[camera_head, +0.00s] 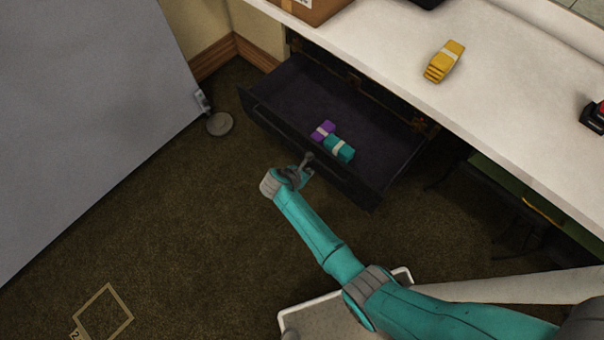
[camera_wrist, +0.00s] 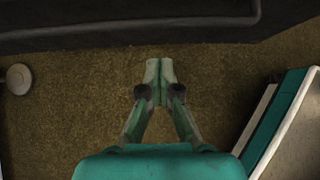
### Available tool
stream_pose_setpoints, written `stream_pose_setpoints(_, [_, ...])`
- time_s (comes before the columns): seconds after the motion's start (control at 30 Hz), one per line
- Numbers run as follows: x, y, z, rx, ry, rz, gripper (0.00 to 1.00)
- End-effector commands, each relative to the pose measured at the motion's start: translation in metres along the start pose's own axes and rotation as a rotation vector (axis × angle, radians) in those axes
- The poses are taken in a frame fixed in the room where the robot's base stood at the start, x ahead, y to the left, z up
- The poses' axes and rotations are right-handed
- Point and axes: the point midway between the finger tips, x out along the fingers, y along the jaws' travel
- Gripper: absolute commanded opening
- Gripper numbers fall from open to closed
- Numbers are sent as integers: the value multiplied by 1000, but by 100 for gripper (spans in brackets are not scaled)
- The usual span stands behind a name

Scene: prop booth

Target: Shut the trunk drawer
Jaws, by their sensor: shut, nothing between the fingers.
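The trunk drawer (camera_head: 290,85) is dark and stands pulled open below the white counter. A purple bundle (camera_head: 322,131) and a teal bundle (camera_head: 339,149), each with a pale band, lie inside it. My gripper (camera_head: 308,157) is in front of the drawer's front panel, near its middle. In the wrist view the fingers of my gripper (camera_wrist: 159,68) are together and empty. The drawer front with a bar handle (camera_wrist: 130,24) crosses the top of that view. Carpet shows between the fingertips and the handle, so they look apart.
The counter (camera_head: 500,90) holds a yellow bundle (camera_head: 444,61) and a cardboard box (camera_head: 305,8). A grey panel (camera_head: 90,110) with a round foot (camera_head: 219,124) stands at the left.

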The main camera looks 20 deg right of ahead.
Motion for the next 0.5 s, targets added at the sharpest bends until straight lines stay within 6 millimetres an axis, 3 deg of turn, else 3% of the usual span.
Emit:
stream_pose_setpoints(0.2, [22,0,19,2,-1,-2,0])
stream_pose_setpoints(0.5, [30,0,25,0,-1,0,0])
